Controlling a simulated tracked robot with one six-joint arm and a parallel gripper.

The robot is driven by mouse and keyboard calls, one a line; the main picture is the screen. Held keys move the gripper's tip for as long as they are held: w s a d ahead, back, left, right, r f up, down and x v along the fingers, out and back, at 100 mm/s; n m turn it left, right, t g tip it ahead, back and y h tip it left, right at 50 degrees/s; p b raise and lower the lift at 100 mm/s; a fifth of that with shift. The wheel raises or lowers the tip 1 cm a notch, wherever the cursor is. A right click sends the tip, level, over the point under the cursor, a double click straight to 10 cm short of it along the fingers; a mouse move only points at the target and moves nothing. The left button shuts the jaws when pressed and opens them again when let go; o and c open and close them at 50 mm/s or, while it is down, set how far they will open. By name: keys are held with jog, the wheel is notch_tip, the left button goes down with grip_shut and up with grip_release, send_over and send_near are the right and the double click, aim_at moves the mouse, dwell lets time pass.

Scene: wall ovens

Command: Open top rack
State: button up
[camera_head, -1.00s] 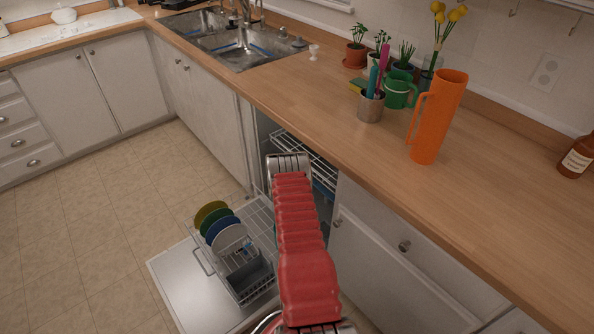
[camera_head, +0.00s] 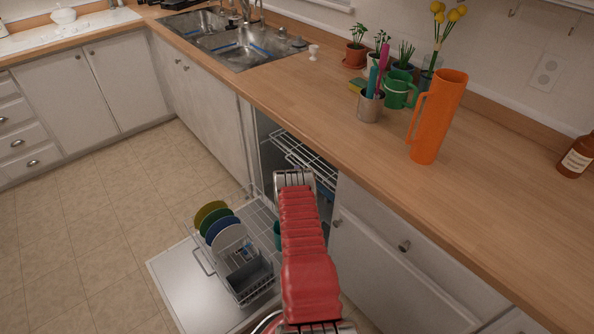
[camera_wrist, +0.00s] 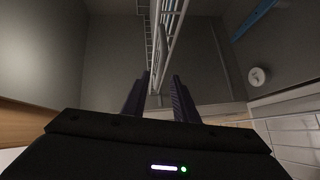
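The top rack (camera_head: 307,158) is a white wire rack inside the open dishwasher, under the counter. In the wrist view its white wires (camera_wrist: 169,40) run up from between the finger tips. My gripper (camera_wrist: 159,86) has two dark fingers spread apart, with the rack's front wires between or just beyond them. I cannot tell whether the fingers touch the wires. In the head view my red arm reaches to the dishwasher opening and hides the gripper and part of the rack.
The dishwasher door (camera_head: 172,284) lies folded down, with the lower rack (camera_head: 262,213) pulled out over it, holding several plates (camera_head: 222,228) and a grey basket (camera_head: 250,277). The counter (camera_head: 345,136) above carries an orange pitcher (camera_head: 437,118). Floor to the left is clear.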

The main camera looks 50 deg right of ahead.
jog(key=shift+x, duration=1.7)
jog(key=shift+c, duration=0.6)
grip_shut()
jog(key=shift+a+f, duration=0.1)
jog(key=shift+s, duration=0.1)
